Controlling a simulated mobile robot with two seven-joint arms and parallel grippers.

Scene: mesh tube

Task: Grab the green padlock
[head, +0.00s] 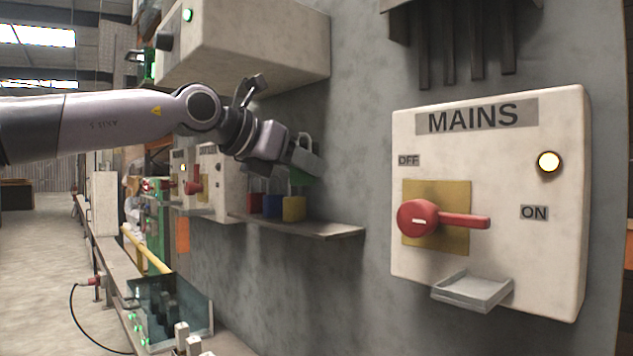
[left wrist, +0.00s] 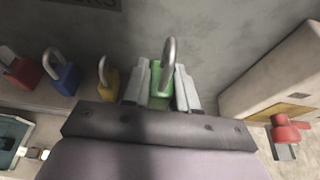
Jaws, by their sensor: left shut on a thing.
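The green padlock (left wrist: 161,78) is between the two fingers of my left gripper (left wrist: 162,90) in the left wrist view, its metal shackle pointing up. My left gripper is shut on its body. My right gripper is in neither view.
Yellow (head: 293,208), blue (head: 272,205) and red (head: 255,203) padlocks stand in a row on the wall shelf (head: 325,231). The MAINS box (head: 545,200) with a red switch handle (head: 450,219) is to the right. A large box (head: 290,50) overhangs the shelf.

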